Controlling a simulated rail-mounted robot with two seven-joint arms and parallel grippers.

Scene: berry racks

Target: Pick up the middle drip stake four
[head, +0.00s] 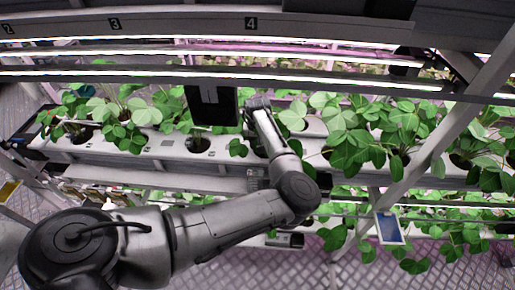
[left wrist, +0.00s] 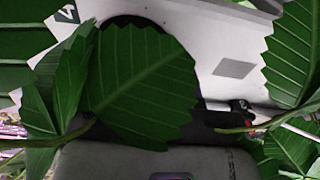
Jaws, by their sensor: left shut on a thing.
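My left arm reaches up into the upper planted row in the head view, and its wrist end with the left gripper (head: 259,104) is in among the strawberry plants, below the number 4 label (head: 251,23). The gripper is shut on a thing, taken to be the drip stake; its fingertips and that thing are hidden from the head. In the left wrist view a large leaf covers the centre, with a grey body (left wrist: 150,160) below it. A small dark piece with a red spot (left wrist: 247,118) shows at right. No drip stake can be made out clearly. My right gripper is not in view.
The white planting gutter (head: 225,151) runs across the rack, with strawberry plants (head: 365,130) on both sides. A dark upright panel (head: 211,105) is left of my wrist. A slanting post (head: 428,155) and light bars (head: 200,76) bound the space. A lower planted row lies below.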

